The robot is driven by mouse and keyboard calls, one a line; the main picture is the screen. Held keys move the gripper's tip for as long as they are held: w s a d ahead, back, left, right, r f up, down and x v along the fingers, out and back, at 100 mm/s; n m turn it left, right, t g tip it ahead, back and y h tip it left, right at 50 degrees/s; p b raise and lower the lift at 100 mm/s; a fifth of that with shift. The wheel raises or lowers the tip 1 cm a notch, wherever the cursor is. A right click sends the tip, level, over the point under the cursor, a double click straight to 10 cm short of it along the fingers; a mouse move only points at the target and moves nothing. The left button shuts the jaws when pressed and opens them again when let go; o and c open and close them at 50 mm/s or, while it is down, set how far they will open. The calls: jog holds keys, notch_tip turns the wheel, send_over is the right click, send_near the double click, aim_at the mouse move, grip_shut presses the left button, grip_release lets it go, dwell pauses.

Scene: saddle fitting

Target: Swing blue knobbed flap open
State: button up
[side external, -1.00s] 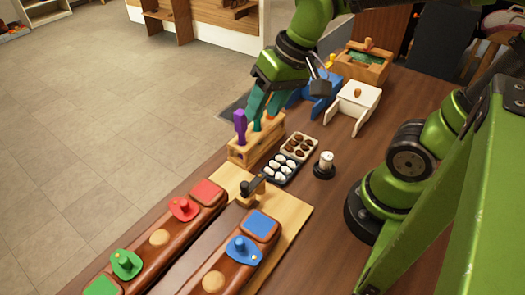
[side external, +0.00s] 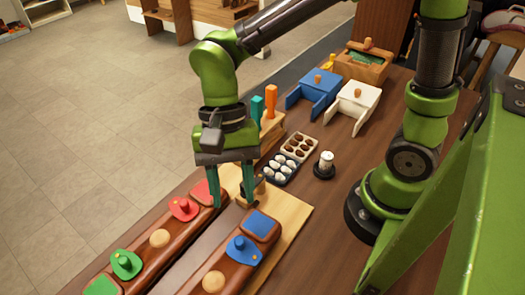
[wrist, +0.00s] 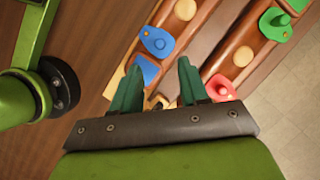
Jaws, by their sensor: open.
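The blue knobbed flap (side external: 243,250) lies on the front brown padded bar, just beside a blue square patch (side external: 262,226). Its round knob points up. In the wrist view the flap (wrist: 157,42) lies beyond my fingertips, with the blue patch (wrist: 145,70) nearer, beside the left finger. My gripper (side external: 232,200) hangs pointing down above the end of the two bars, behind and left of the blue patch. Its teal fingers are apart with nothing between them; they also show in the wrist view (wrist: 160,66). What the flap covers is hidden.
A red flap (side external: 184,208) and a green flap (side external: 126,264) sit on the rear bar. A dark-handled wooden piece (side external: 257,188) stands close to my fingers. A tool rack, an egg tray (side external: 280,168) and small boxes stand farther back.

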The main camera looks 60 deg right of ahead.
aim_at(239, 241)
jog(key=x, duration=0.9)
jog(key=shift+s+f, duration=0.1)
jog(key=shift+f, duration=0.05)
jog(key=shift+c, duration=0.3)
grip_shut()
